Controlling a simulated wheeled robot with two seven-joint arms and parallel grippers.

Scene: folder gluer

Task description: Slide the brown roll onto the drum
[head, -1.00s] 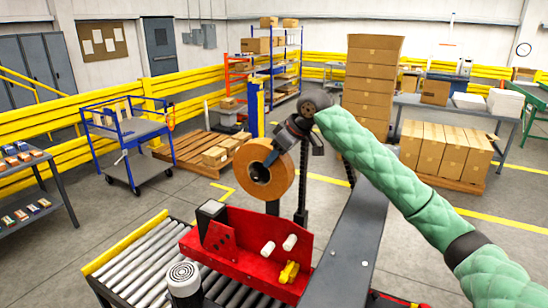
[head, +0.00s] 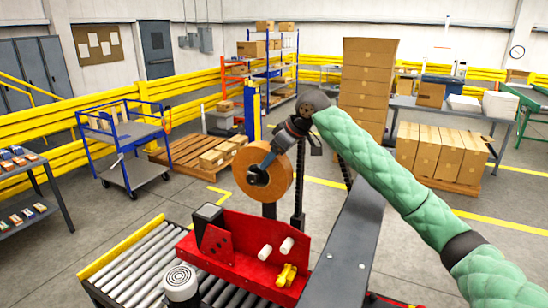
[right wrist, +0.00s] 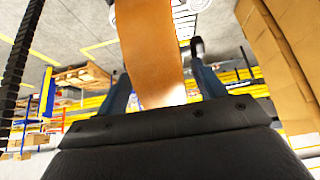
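The brown roll (head: 279,181) is a thick ring with a dark open core, held upright in the air above the red machine part. My right gripper (head: 263,170) is shut on it, with one finger lying across its near face toward the core. In the right wrist view the roll (right wrist: 152,55) fills the space between the two blue-grey fingers (right wrist: 160,90). I cannot tell surely which part is the drum. Two white pegs (head: 287,245) stick out of the red plate (head: 238,228), below the roll and apart from it. My left gripper is out of view.
A roller conveyor (head: 138,262) runs at the front left, with a white-topped cylinder (head: 181,283) beside the red plate. A dark grey beam (head: 345,250) stands right of the plate. A dark upright post (head: 299,185) is close behind the roll. Stacked cartons (head: 368,85) are farther back.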

